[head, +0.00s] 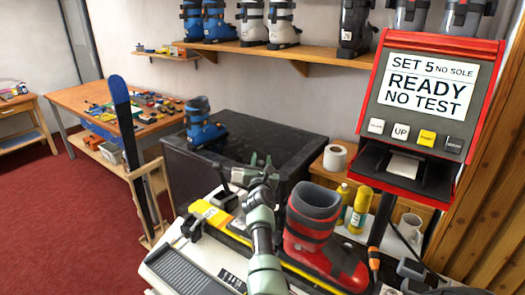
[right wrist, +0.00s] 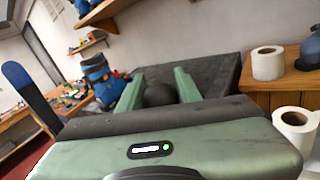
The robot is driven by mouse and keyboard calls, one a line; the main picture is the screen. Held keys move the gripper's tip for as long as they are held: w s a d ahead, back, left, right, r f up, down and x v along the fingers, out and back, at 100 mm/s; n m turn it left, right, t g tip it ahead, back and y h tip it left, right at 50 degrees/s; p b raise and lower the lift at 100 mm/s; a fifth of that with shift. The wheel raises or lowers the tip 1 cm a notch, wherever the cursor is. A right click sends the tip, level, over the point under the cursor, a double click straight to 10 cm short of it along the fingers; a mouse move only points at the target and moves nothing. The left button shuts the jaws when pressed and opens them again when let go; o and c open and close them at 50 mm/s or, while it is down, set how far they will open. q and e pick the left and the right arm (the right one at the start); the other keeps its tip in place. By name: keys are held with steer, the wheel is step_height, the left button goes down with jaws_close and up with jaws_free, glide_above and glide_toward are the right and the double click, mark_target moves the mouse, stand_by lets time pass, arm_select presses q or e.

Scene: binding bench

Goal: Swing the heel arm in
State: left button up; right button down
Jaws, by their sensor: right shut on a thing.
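My right gripper (head: 260,165) reaches up from the bottom middle, over the front of the black-topped cabinet. In the right wrist view its two green fingers stand on either side of a dark round knob (right wrist: 160,95), and it is shut on that knob. I cannot tell what the knob is fixed to; the rest of the heel arm is not clear behind my arm. A red and grey ski boot (head: 318,235) stands upright on the tester bench (head: 165,265), right of my arm. A yellow and black bar (head: 215,214) runs along the bench. My left gripper is not in view.
A red tester display (head: 430,95) reads "SET 5 NO SOLE, READY, NO TEST". A blue boot (head: 203,125) stands on the dark cabinet (head: 265,135). Yellow bottles (head: 360,208) and a paper roll (head: 335,157) are behind the red boot. A blue ski (head: 124,130) leans at left.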

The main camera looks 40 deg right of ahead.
steer(key=shift+a+f, duration=0.1)
steer(key=shift+f, duration=0.15)
steer(key=c, duration=1.2)
jaws_free()
steer(key=shift+o, duration=1)
steer(key=shift+r, duration=0.1)
steer(key=shift+s+a, duration=0.1)
steer(key=shift+s, duration=0.05)
steer(key=p+v, duration=0.1)
steer(key=v, duration=0.6)
steer(key=shift+p, duration=0.35)
steer(key=shift+s+a, duration=0.1)
steer(key=shift+a, duration=0.05)
